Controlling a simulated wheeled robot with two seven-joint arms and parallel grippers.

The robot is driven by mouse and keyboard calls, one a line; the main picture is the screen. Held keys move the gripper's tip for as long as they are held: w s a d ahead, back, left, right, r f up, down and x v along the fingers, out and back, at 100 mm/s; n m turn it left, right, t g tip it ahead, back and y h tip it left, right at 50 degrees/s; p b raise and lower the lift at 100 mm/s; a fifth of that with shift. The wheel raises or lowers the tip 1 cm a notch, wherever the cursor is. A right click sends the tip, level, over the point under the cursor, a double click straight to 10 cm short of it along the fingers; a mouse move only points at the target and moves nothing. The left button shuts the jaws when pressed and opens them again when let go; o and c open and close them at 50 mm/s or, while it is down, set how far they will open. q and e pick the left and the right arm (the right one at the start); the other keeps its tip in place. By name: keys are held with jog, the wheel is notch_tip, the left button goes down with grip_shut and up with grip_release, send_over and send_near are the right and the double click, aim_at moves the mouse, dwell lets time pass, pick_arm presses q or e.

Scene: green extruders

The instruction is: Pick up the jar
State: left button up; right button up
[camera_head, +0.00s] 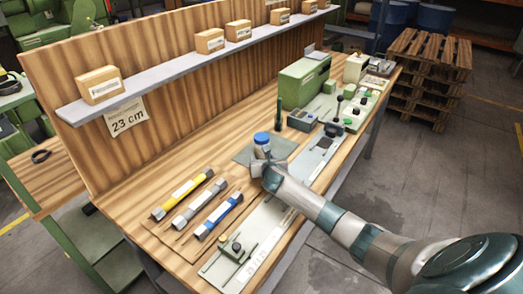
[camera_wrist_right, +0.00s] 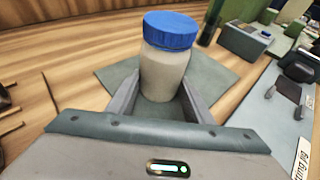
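The jar (camera_head: 262,144) has a blue lid and stands upright at the middle of the workbench, at the grey-green mat (camera_head: 246,155). In the right wrist view the jar (camera_wrist_right: 165,70) shows pale, whitish contents and stands between the fingers of my right gripper (camera_wrist_right: 161,90). The fingers lie along its left and right sides, low on its body. Whether they press on it or leave a small gap cannot be told. In the head view my right gripper (camera_head: 262,165) partly hides the jar's lower part. My left gripper is not in view.
Yellow, grey and blue-labelled extruders (camera_head: 200,205) lie on the bench (camera_head: 165,172) left of the jar. A green box (camera_head: 303,82), a dark cylinder (camera_head: 279,117) and a small device (camera_head: 301,121) stand beyond it. A shelf (camera_head: 190,62) with cartons runs above the back.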

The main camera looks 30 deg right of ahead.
jog(key=c, duration=0.3)
jog(key=shift+r, duration=0.1)
jog(key=shift+r, duration=0.8)
notch_tip(320, 180, up, 3)
jog(key=shift+f+b, duration=0.2)
jog(key=shift+b, duration=0.3)
jog(key=d+r+b, duration=0.1)
jog(key=d+r, duration=0.1)
jog(key=d, duration=0.2)
jog(key=s+d+r+b, duration=0.1)
jog(key=d+r, duration=0.1)
jog(key=d, duration=0.1)
jog(key=d+r+b, duration=0.1)
jog(key=d+r, duration=0.1)
jog(key=d, duration=0.2)
jog(key=shift+s+d+r, duration=0.15)
jog(key=shift+d+r, duration=0.15)
jog(key=shift+r, duration=0.05)
jog(key=o, duration=0.5)
jog(key=shift+c, duration=0.2)
jog(key=c, duration=0.7)
jog(key=shift+o, duration=0.2)
